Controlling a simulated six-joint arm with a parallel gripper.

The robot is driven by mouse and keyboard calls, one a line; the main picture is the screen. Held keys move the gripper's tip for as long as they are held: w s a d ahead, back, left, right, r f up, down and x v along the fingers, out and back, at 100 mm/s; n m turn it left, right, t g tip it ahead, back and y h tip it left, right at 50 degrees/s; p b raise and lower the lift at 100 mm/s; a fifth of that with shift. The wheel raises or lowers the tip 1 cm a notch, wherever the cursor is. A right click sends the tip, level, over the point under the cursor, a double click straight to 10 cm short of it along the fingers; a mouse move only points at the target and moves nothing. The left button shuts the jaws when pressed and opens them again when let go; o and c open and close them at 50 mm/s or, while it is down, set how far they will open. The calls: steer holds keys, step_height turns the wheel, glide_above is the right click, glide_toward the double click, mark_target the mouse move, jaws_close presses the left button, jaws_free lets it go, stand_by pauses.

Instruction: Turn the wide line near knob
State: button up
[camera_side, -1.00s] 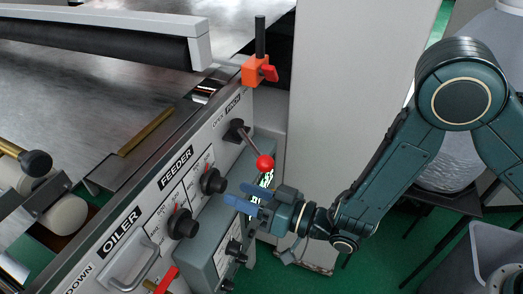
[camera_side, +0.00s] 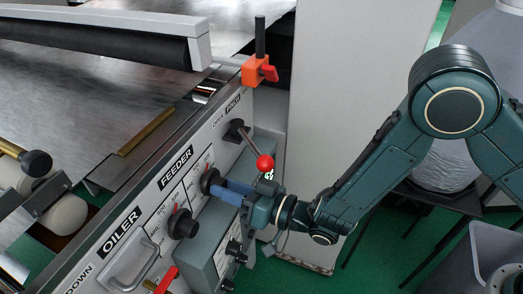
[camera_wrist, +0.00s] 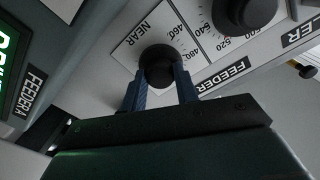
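The near knob (camera_wrist: 160,64) is black and round, on a white scale plate marked NEAR with numbers. In the side view the same knob (camera_side: 210,181) is the upper right one of the two black knobs under the FEEDER label. My gripper (camera_side: 223,188) reaches in from the right, its blue fingertips at this knob. In the wrist view my gripper's fingers (camera_wrist: 160,80) lie one on each side of the knob, with no clear gap between them and it. The knob's sides are partly hidden by the fingers.
A second black knob (camera_wrist: 245,8) sits beside it. A red-ball lever (camera_side: 264,163) stands out just above my gripper. A grey control box (camera_side: 222,250) with small knobs lies below. A metal handle (camera_side: 130,266) and red lever (camera_side: 167,279) are lower left.

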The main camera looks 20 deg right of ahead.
steer(key=shift+n, duration=0.3)
steer(key=shift+c, duration=0.4)
steer(key=n, duration=0.3)
steer(key=shift+f, duration=0.1)
steer(key=shift+n, duration=1.9)
steer(key=o, duration=1)
steer(key=shift+s+d, duration=0.15)
steer(key=shift+d, duration=0.1)
